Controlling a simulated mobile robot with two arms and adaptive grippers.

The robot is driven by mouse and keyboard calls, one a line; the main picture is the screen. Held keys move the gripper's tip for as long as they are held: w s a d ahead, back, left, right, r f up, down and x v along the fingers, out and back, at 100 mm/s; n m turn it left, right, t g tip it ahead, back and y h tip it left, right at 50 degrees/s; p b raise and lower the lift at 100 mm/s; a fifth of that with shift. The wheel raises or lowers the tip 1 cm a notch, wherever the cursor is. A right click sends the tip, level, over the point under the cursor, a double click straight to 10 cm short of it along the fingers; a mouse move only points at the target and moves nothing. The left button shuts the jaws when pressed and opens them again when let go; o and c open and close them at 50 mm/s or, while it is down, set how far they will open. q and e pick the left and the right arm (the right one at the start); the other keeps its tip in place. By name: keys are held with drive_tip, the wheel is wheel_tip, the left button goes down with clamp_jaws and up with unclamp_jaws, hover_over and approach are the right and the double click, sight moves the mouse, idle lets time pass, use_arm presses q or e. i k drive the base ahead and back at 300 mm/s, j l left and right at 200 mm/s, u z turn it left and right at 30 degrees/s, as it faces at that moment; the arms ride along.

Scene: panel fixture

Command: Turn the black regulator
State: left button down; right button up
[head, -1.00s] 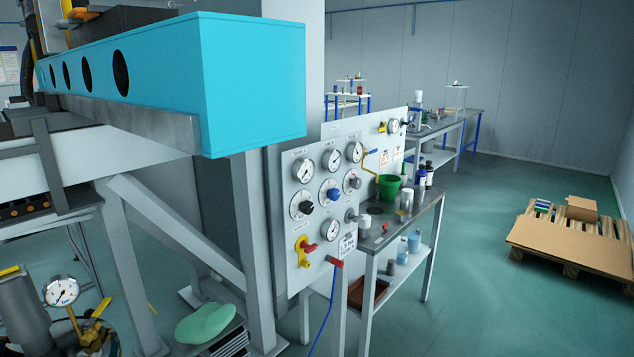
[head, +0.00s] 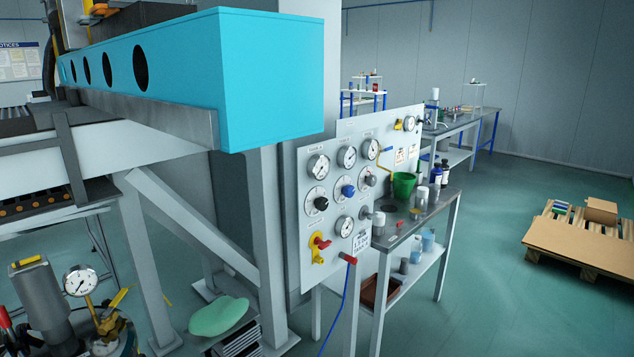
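The black regulator (head: 321,203) is a round black knob on a pale round plate, at the left of the white upright panel (head: 305,240). A blue knob (head: 348,190) sits to its right, and a grey knob (head: 370,180) is further right. A gauge (head: 318,167) is directly above the black knob, and a red and yellow valve (head: 319,246) is below it. Nothing covers the black knob. Neither of my grippers shows in the head view.
A turquoise beam (head: 270,80) on a grey frame juts out left of the panel. A metal bench (head: 440,200) with a green bucket (head: 403,185) and bottles stands right of the panel. A pallet (head: 575,245) lies at the right. The floor between is clear.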

sight(322, 203)
drive_tip(key=u, duration=1.4)
drive_tip(key=k+z, duration=0.15)
drive_tip(key=z, duration=1.1)
drive_tip(key=i+l+u, duration=0.1)
drive_tip(key=l, duration=0.25)
drive_tip(key=i+l+u, duration=0.1)
drive_tip(key=i+l, duration=0.2)
drive_tip(key=i+l+u, duration=0.1)
drive_tip(key=l, duration=0.35)
drive_tip(key=i+l+u, duration=0.1)
drive_tip(key=i+l, duration=0.15)
drive_tip(key=l, duration=0.15)
drive_tip(key=i+l+u, duration=0.15)
drive_tip(key=l, duration=0.3)
drive_tip(key=i+l+u, duration=0.1)
drive_tip(key=l, duration=0.3)
drive_tip(key=i+l+u, duration=0.1)
drive_tip(key=l, duration=0.35)
drive_tip(key=i+l+u, duration=0.1)
drive_tip(key=l, duration=0.35)
